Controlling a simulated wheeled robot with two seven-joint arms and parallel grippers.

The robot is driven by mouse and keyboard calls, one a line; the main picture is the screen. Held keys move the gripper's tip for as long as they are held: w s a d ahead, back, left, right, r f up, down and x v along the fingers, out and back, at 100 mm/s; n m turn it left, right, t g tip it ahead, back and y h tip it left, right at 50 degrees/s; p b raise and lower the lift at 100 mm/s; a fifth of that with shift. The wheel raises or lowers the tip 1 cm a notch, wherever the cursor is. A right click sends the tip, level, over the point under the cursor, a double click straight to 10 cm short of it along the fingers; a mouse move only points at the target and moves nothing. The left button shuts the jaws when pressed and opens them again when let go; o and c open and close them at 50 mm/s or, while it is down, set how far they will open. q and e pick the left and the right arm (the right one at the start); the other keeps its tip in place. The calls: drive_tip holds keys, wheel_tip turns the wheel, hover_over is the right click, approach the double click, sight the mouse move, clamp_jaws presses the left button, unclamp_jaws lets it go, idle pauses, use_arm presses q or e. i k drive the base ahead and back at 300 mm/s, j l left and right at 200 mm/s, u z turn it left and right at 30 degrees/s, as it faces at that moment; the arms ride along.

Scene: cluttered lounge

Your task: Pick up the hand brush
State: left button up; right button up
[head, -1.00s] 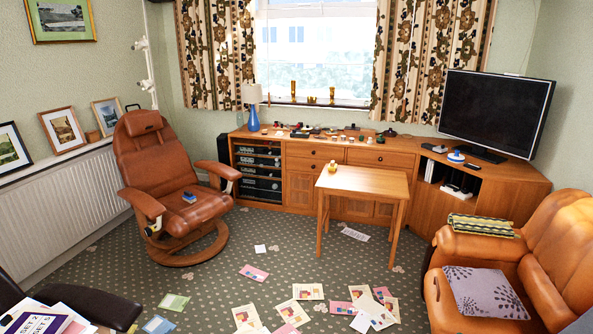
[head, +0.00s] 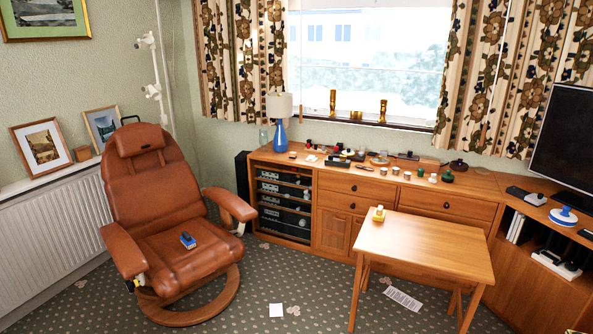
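I cannot clearly make out a hand brush. A small blue and dark object (head: 187,240) lies on the seat of the brown leather recliner (head: 165,215); it is too small to tell what it is. A blue and white object (head: 563,216) stands on the right part of the wooden sideboard (head: 455,203), below the TV; its kind is also unclear. Several small items lie along the sideboard top, too small to name surely. Neither of my grippers is in view.
A small wooden table (head: 425,245) with a yellow item (head: 378,213) stands before the sideboard. A blue lamp (head: 280,135) stands at the sideboard's left end. Paper sheets (head: 403,298) lie on the patterned carpet (head: 250,290). A radiator (head: 50,235) lines the left wall.

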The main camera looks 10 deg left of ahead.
sight(188, 240)
drive_tip(key=i+u, duration=0.3)
drive_tip(key=i, duration=0.2)
drive_tip(key=i+l+u, duration=0.1)
drive_tip(key=i+u, duration=0.25)
drive_tip(key=i, duration=0.15)
drive_tip(key=i+l+u, duration=0.3)
drive_tip(key=i, duration=0.2)
drive_tip(key=i+l+u, duration=0.1)
drive_tip(key=i+u, duration=0.35)
drive_tip(key=i+l+u, duration=0.2)
drive_tip(key=u, duration=0.25)
drive_tip(key=i+l+u, duration=0.25)
drive_tip(key=u, duration=0.15)
drive_tip(key=i+l+u, duration=0.2)
drive_tip(key=l+u, duration=0.25)
drive_tip(key=i+l+u, duration=0.1)
drive_tip(key=l+u, duration=0.65)
drive_tip(key=l, duration=0.35)
drive_tip(key=l+u, duration=0.35)
drive_tip(key=l, duration=0.35)
drive_tip(key=i, duration=0.05)
